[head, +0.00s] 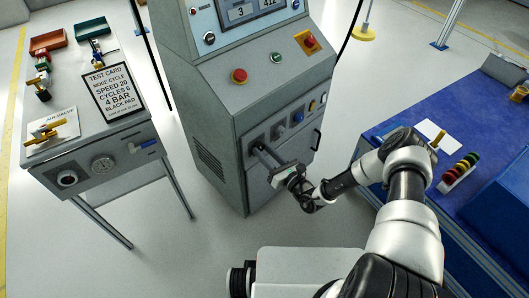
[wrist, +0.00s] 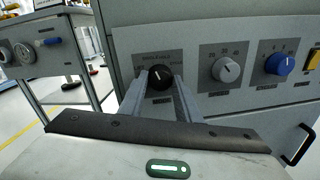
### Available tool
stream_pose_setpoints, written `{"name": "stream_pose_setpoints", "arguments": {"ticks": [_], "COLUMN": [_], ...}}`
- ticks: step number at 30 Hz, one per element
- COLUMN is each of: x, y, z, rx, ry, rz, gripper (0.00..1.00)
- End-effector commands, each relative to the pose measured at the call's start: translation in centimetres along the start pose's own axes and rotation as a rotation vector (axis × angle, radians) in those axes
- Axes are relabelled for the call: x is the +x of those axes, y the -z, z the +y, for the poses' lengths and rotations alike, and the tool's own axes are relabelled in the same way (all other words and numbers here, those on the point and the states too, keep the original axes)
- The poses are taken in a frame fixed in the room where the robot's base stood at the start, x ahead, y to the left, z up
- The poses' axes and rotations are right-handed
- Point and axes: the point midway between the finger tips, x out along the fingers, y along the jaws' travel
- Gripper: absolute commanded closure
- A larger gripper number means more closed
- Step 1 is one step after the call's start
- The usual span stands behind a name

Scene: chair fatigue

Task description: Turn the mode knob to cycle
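The mode knob (wrist: 158,77) is the black, leftmost knob on a grey plate low on the cabinet front. Its white pointer line points roughly straight up. My gripper (wrist: 161,88) faces the panel with one finger on each side of the knob. The fingers stand apart, and a slight gap seems to show beside the knob; contact is not clear. In the head view my gripper (head: 263,153) reaches the same panel, and its fingers hide the black knob.
A grey knob (wrist: 227,70) and a blue knob (wrist: 279,64) sit close to the right. A black door handle (wrist: 300,146) sticks out below. A side table (head: 95,165) with a test card (head: 112,92) stands left; a blue-topped bench (head: 475,125) stands right.

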Motion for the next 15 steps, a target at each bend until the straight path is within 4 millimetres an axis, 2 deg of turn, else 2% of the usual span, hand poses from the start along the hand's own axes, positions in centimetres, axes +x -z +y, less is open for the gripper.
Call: {"name": "stream_pose_setpoints", "arguments": {"ticks": [1, 3, 15], "x": [-0.02, -0.02, -0.05], "y": [0.00, 0.00, -0.01], "z": [-0.01, -0.02, -0.06], "rx": [0.000, 0.000, 0.073], "ry": [0.000, 0.000, 0.003], "rz": [0.000, 0.000, 0.004], "gripper": [0.80, 0.91, 0.92]}}
